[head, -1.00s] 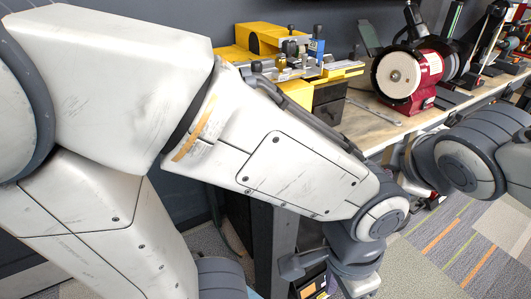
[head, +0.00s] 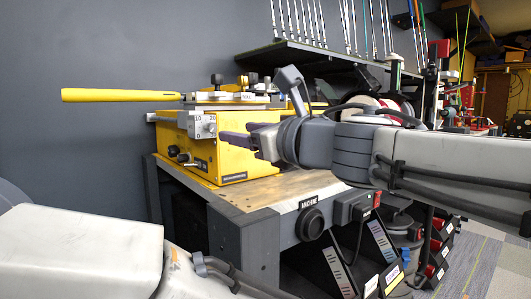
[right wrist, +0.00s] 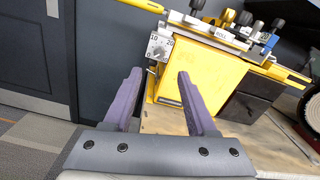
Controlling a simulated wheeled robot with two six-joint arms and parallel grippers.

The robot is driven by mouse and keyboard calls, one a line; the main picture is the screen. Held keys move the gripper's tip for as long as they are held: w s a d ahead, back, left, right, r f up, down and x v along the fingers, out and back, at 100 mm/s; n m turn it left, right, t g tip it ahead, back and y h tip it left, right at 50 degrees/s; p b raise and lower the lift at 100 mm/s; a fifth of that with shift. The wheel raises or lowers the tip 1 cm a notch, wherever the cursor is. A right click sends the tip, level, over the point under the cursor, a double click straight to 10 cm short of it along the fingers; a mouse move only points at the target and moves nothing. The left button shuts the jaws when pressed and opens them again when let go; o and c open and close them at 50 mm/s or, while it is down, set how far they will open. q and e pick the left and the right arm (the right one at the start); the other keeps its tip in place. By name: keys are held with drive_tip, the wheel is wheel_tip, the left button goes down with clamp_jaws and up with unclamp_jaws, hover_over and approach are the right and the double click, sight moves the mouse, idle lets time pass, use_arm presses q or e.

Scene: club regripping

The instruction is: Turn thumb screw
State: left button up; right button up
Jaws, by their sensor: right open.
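The yellow club machine (head: 235,155) stands on the bench. Black thumb screws (head: 217,80) stick up from its metal top; they also show in the right wrist view (right wrist: 228,15). I cannot tell which one is meant. A black knob (head: 174,151) sits low on its front, beside a scale plate with a round metal knob (head: 210,127). My right gripper (head: 232,138) is in front of the machine, pointing at its yellow side. Its purple fingers are spread and empty in the right wrist view (right wrist: 160,76). My left gripper is out of view.
A yellow handle (head: 120,95) sticks out left from the machine top. The wooden bench top (head: 272,194) has bare room in front of the machine. A rack of club shafts (head: 300,55) stands behind.

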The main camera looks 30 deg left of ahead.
sight(214, 127)
drive_tip(key=p+x, duration=0.2)
drive_tip(key=x, duration=0.7)
drive_tip(key=shift+a+r, duration=0.1)
drive_tip(key=shift+w+a+p, duration=0.2)
drive_tip(key=shift+a+p, duration=0.2)
drive_tip(key=shift+a, duration=0.15)
clamp_jaws()
